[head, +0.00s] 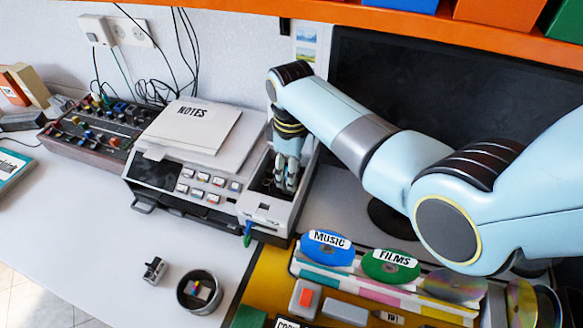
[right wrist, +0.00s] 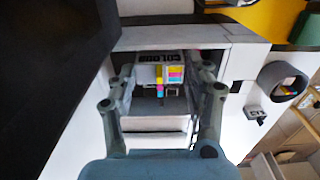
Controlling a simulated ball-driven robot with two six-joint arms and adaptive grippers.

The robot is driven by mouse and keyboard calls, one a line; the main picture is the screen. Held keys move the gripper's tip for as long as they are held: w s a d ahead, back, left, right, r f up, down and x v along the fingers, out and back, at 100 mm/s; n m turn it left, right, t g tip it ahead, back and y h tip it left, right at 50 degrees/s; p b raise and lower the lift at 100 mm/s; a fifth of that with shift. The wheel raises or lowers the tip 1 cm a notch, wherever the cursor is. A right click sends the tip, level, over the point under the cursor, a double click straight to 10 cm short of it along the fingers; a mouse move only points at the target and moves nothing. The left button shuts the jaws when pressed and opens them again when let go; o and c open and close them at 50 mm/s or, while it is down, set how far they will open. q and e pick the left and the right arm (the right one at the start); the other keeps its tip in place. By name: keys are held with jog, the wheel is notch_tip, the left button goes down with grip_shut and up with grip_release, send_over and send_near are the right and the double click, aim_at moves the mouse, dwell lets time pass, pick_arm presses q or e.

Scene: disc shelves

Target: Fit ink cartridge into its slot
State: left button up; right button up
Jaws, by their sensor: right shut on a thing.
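The printer (head: 150,172) stands against the wall, with an open bay (head: 262,178) at its right side. My right gripper (head: 287,182) reaches down into this bay from above. In the right wrist view the right gripper (right wrist: 163,78) is shut on the ink cartridge (right wrist: 150,75), a pale block with a dark printed label and cyan, magenta and yellow patches. Grey bay parts show just below the cartridge; whether it is seated in a slot I cannot tell. In the head view the fingers and bay walls hide the cartridge. My left gripper is not in view.
A small grey-black block (head: 154,269) and a round dark cup (head: 199,291) lie in front of the printer. A notes pad (head: 195,125) lies on top of it. A disc rack (head: 385,290) and a monitor (head: 440,110) stand at right. The front left desk is clear.

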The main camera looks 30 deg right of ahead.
jog(key=o, duration=1.1)
jog(key=shift+c, duration=0.2)
notch_tip(320, 180, up, 7)
jog(key=shift+r, duration=0.2)
